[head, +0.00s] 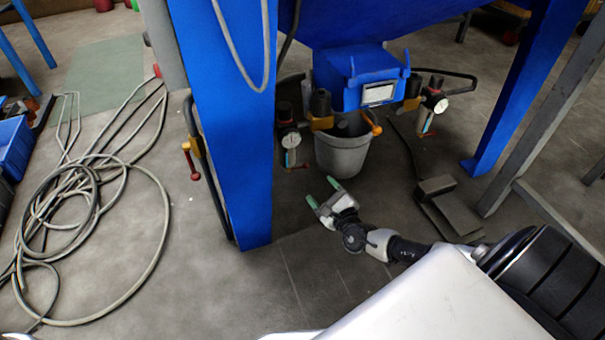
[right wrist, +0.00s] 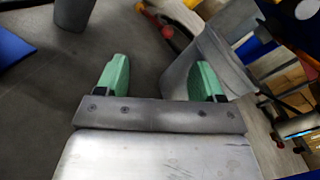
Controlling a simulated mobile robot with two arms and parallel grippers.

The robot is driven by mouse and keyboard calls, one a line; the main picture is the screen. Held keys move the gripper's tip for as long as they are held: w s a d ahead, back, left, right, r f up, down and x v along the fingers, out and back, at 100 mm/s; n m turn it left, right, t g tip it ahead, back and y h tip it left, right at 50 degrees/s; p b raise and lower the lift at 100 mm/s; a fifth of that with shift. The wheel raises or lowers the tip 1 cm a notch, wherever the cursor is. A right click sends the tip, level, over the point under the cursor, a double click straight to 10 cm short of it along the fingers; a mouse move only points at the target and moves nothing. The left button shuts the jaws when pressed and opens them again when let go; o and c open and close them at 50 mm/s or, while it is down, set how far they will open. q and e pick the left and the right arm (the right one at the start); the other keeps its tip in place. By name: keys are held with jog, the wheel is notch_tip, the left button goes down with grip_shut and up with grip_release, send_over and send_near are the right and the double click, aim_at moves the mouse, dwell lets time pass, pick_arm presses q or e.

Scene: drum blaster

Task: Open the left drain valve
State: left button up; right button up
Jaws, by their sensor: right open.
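Under the blue blaster hopper, a left regulator with a round gauge (head: 291,140) hangs beside a grey bucket (head: 342,158). A small red part (head: 293,165) shows at its lower end, but I cannot tell whether it is open or shut. A similar right regulator (head: 432,105) hangs on the other side. My right gripper (head: 322,192) is open and empty, low in front of the bucket and below the left regulator, apart from both. In the right wrist view its green fingertips (right wrist: 165,75) are spread, with a red-and-yellow part (right wrist: 155,27) beyond them.
A blue leg (head: 230,150) stands left of the gripper, with a red-handled yellow valve (head: 191,160) on its outer side. Coiled hoses (head: 85,190) lie on the left floor. A grey pedal (head: 447,205) lies to the right.

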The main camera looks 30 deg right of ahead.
aim_at(303, 166)
jog(key=w+b, duration=0.5)
jog(key=w, duration=0.5)
jog(key=shift+w+d, duration=0.15)
jog(key=shift+w, duration=0.05)
